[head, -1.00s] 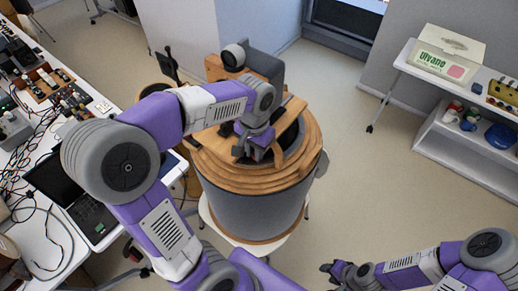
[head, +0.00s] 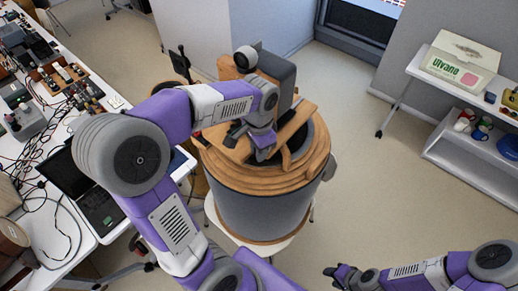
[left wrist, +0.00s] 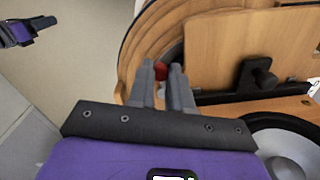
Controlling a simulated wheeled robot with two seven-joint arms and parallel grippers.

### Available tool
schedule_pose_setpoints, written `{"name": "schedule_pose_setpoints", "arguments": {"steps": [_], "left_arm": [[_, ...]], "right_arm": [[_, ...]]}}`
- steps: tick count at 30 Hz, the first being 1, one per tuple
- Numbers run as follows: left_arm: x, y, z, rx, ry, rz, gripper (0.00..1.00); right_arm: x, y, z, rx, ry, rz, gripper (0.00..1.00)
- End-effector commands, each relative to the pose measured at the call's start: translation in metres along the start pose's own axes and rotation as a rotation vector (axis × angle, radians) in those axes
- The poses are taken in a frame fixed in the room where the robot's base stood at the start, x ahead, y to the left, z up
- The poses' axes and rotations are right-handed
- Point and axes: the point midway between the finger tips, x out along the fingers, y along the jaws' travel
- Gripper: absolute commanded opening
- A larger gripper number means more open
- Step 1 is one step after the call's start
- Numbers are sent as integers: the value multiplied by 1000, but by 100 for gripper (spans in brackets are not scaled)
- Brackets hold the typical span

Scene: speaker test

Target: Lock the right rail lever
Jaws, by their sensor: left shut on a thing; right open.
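My left gripper (head: 263,152) is over the top of a round grey drum with a wooden rim (head: 258,178). In the left wrist view its two grey fingers (left wrist: 163,82) are close together, shut on a small red piece (left wrist: 161,70). I cannot tell whether this red piece is part of the right rail lever. A black knob or lever (left wrist: 263,75) sits on a wooden panel to the right of the fingers, apart from them. My right gripper (head: 340,272) is open and empty at the lower right, away from the drum.
A cluttered table with a laptop (head: 95,205) stands at the left. A white shelf (head: 470,150) with a box (head: 462,58) stands at the right. The drum rests on a white stool. The floor between drum and shelf is clear.

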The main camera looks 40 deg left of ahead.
Motion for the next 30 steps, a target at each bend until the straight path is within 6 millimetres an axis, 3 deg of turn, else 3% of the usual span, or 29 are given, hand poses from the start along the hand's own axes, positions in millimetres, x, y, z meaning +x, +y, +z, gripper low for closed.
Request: {"name": "schedule_pose_setpoints", "arguments": {"steps": [5, 6, 10, 20, 30], "left_arm": [[-1, -1, 0, 0, 3, -3, 0], [-1, -1, 0, 0, 3, -3, 24], [-1, -1, 0, -1, 2, -3, 44], [-3, 0, 0, -1, 2, -2, 45], [-56, -1, -1, 0, 6, -4, 45]], "right_arm": [[0, 0, 0, 0, 0, 0, 43], [0, 0, 0, 0, 0, 0, 43], [0, 0, 0, 0, 0, 0, 43], [0, 0, 0, 0, 0, 0, 43], [-5, -2, 0, 0, 0, 0, 43]]}}
